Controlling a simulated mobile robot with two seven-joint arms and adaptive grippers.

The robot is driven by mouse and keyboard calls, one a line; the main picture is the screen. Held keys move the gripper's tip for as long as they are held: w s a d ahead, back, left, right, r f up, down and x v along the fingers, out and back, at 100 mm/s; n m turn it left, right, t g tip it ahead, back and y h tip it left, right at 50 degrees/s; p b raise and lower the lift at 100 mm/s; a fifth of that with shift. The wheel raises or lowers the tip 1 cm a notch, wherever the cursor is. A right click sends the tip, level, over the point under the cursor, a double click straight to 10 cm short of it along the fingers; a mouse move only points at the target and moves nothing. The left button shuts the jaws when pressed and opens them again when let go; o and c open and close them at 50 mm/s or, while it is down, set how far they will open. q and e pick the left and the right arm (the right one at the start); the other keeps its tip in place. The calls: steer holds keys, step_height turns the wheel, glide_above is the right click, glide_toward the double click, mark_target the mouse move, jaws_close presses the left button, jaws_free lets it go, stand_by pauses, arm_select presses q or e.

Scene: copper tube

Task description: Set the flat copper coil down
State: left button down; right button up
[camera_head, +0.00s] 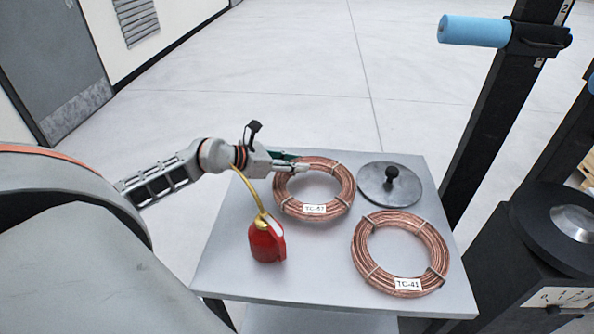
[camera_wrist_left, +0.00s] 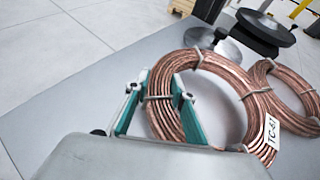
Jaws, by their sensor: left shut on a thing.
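A flat copper coil (camera_head: 318,207), bound with ties and carrying a white tag, is at the middle of the grey table (camera_head: 230,275). My left gripper (camera_head: 300,163) comes in from the left and is shut on its far-left rim. In the left wrist view, the green-sided fingers (camera_wrist_left: 157,90) straddle the rim of this coil (camera_wrist_left: 228,68). The coil looks flat and level with the tabletop; I cannot tell whether it touches it. A second copper coil (camera_head: 358,240), tagged TC-41, lies at the table's right front. My right gripper is not in view.
A red oil can (camera_head: 266,242) with a yellow spout stands left of the coils, under my left forearm. A grey round disc with a black knob (camera_head: 391,184) lies at the back right. A dark machine (camera_head: 540,250) stands right of the table. The table's front left is bare.

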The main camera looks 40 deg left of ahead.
arm_select(q)
step_height(320, 180, up, 18)
steer(key=p, duration=0.1)
steer(key=shift+f, duration=0.25)
